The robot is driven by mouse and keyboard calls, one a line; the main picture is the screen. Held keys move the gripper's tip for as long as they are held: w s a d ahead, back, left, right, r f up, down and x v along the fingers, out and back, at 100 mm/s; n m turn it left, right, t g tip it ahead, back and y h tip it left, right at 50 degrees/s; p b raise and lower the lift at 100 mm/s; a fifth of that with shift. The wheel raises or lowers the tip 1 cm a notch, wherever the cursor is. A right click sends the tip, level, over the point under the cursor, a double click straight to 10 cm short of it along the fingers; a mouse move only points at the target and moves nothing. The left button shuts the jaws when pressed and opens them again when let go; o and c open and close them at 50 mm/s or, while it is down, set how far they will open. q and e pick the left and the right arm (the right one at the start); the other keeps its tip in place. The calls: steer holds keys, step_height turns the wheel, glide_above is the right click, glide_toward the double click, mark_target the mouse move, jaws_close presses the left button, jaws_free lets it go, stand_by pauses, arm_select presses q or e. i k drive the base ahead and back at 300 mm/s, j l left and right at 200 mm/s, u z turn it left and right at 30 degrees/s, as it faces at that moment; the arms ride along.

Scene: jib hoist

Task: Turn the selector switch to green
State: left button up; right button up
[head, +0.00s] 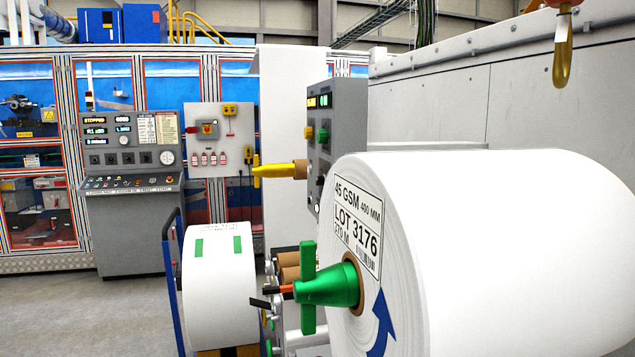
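A grey control box (348,125) stands right of centre, with its front seen at a steep angle. It carries two small lit displays, a yellow knob or button (309,132) and a green one (323,135). More dark controls sit lower on it, partly hidden by the big white roll. I cannot tell which control is the selector switch or where it points. Neither of my grippers can be made out in the head view.
A large white roll (520,250) with a green hub (332,287) fills the right foreground. A smaller white roll (220,305) stands at lower centre. A grey console (130,225) stands at left. A yellow hook (563,60) hangs upper right. Floor at lower left is clear.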

mark_target(320, 180)
steer(key=i+j, duration=0.15)
steer(key=j, duration=0.2)
steer(key=i+j, duration=0.1)
steer(key=j, duration=0.3)
steer(key=i+j+z, duration=0.1)
steer(key=j, duration=0.25)
steer(key=i+j, duration=0.15)
steer(key=j, duration=0.25)
steer(key=i+j, duration=0.15)
steer(key=j, duration=0.2)
